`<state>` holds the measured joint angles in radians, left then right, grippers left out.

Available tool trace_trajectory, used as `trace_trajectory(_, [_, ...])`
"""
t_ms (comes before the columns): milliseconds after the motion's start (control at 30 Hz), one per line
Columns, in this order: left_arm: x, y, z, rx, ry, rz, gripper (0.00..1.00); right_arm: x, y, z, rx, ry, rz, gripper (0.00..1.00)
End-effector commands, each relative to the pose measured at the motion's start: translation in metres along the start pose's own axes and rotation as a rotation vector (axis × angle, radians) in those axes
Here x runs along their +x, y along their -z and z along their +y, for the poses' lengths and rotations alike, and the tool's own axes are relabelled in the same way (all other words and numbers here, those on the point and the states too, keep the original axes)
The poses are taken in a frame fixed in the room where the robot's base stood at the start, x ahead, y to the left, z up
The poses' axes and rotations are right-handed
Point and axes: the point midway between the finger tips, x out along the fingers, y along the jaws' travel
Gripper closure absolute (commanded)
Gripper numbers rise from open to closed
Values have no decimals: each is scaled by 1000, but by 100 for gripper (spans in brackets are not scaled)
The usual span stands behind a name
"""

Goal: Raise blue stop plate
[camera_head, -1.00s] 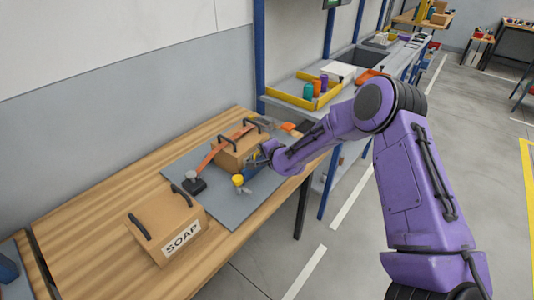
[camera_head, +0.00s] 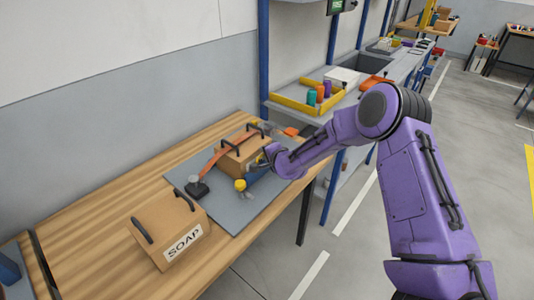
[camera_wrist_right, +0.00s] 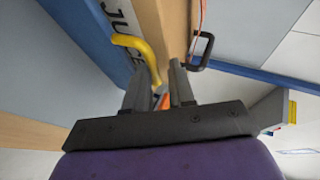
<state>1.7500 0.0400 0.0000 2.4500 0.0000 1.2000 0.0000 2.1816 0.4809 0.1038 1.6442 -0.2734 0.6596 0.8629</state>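The blue stop plate (camera_head: 257,178) is beside the near long side of a tan box (camera_head: 241,153) on the grey mat. In the right wrist view, the blue plate (camera_wrist_right: 85,32) runs along the box's labelled side, and a bent yellow handle (camera_wrist_right: 139,45) stands out from it. My right gripper (camera_head: 267,153) is close beside the plate and box. Its two fingers (camera_wrist_right: 158,85) are apart in the wrist view, with the handle's end at the gap next to the left finger. I see no firm grip. Part of the plate is hidden behind my wrist. My left gripper is out of view.
An orange strap (camera_head: 222,150) crosses the box to a black buckle (camera_head: 198,190). A tan SOAP box (camera_head: 165,225) with black handles stands nearer on the wooden table (camera_head: 95,215). A yellow-edged tray (camera_head: 290,103) with bottles stands beyond.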

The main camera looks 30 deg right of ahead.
Motion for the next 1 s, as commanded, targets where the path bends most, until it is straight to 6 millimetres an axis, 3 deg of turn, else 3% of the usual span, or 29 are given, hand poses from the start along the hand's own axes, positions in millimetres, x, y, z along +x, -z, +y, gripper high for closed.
trace_trajectory(167, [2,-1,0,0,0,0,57,-9,-1,-2,2,4,-1,80])
trace_trajectory(500, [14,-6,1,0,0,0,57,-82,0,0,3,2,-2,80])
trace_trajectory(600, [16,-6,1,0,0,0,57,-96,0,0,1,2,0,80])
trace_trajectory(1000, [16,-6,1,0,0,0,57,-104,1,0,1,-1,0,80])
